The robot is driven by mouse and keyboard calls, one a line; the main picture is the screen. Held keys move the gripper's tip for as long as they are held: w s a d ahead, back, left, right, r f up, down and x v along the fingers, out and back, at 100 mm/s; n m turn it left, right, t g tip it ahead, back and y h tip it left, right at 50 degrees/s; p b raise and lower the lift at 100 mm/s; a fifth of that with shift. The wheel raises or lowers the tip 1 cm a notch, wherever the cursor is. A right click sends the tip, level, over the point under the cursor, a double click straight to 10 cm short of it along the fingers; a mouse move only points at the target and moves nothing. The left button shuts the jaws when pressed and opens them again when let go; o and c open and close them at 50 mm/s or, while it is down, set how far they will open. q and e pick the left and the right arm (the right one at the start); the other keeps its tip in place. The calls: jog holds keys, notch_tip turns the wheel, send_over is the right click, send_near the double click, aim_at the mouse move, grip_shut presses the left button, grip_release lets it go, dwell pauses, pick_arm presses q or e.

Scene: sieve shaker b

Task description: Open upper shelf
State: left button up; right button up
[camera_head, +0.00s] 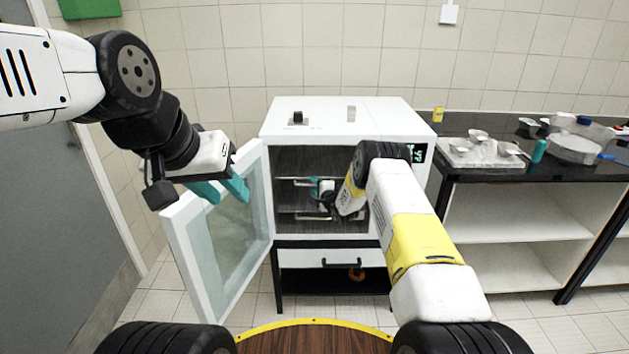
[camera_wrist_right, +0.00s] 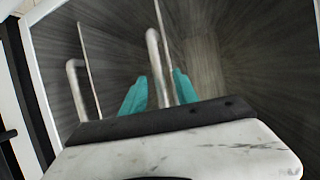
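The white cabinet (camera_head: 345,115) has its glass door (camera_head: 228,240) swung open to the left. Inside, the upper shelf (camera_head: 292,181) and the lower shelf (camera_head: 300,215) have metal bar handles at the front. My right gripper (camera_head: 318,190) is inside the cabinet at the upper shelf's height. In the right wrist view its teal fingers (camera_wrist_right: 160,90) lie close on both sides of the upper handle bar (camera_wrist_right: 154,45). The lower handle (camera_wrist_right: 76,82) is apart to the left. My left gripper (camera_head: 230,194) is open, its fingers apart at the door's top edge; contact is unclear.
A drawer (camera_head: 342,258) sits below the cabinet chamber. A dark counter (camera_head: 500,172) with cups and dishes stands to the right. A grey door (camera_head: 55,220) is at the left. My right arm hides part of the cabinet's right side.

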grip_shut()
dwell(1.4)
